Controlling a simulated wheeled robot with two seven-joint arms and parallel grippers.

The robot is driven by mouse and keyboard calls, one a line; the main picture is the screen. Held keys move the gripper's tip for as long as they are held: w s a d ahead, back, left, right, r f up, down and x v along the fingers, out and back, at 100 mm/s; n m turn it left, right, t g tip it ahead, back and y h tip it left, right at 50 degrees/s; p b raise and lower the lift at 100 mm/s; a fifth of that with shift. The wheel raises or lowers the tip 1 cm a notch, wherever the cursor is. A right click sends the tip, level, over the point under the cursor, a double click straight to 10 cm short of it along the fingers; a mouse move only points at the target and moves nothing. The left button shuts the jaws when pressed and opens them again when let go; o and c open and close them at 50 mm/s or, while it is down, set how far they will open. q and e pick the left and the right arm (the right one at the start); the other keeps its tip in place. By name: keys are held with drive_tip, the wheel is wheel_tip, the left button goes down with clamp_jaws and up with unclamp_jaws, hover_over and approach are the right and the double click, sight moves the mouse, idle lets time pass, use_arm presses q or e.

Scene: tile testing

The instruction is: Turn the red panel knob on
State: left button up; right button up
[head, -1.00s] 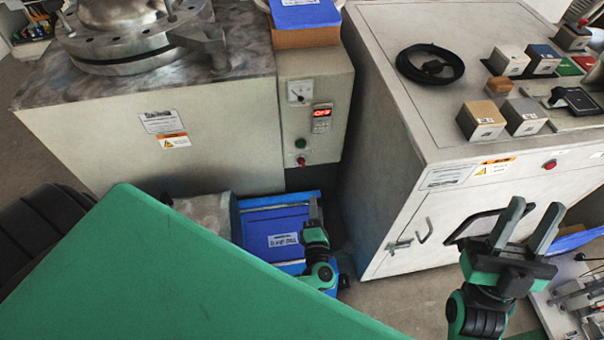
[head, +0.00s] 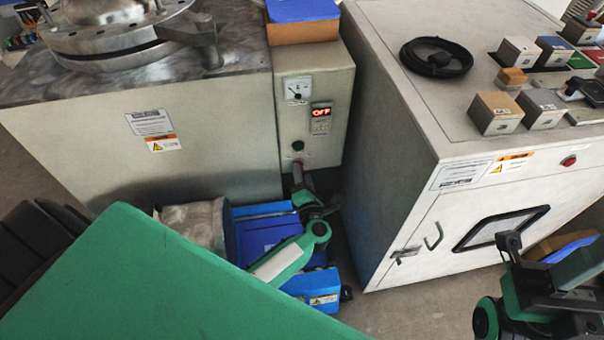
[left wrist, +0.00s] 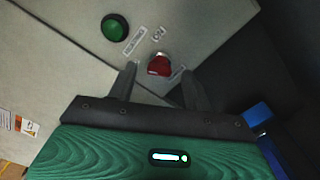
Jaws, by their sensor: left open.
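The red knob (left wrist: 159,65) shows in the left wrist view on the pale panel, below and right of a round green button (left wrist: 115,27). My left gripper (left wrist: 160,80) is open, with its two fingers on either side of the knob and their tips close to it; I cannot tell whether they touch it. In the head view the left gripper (head: 300,178) is at the lower part of the control box (head: 335,80) and largely hides the knob. The box's display (head: 321,112) reads OFF. My right gripper (head: 543,255) is open and empty at the lower right.
A large metal machine (head: 210,125) stands left of the control box. A white cabinet (head: 400,160) with a black cable coil (head: 436,57) and several small boxes on top stands to the right. A blue case (head: 262,232) lies below the panel. A dark narrow gap separates box and cabinet.

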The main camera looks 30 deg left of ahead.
use_arm(q)
drive_tip(key=shift+x, duration=1.1)
drive_tip(key=c, duration=1)
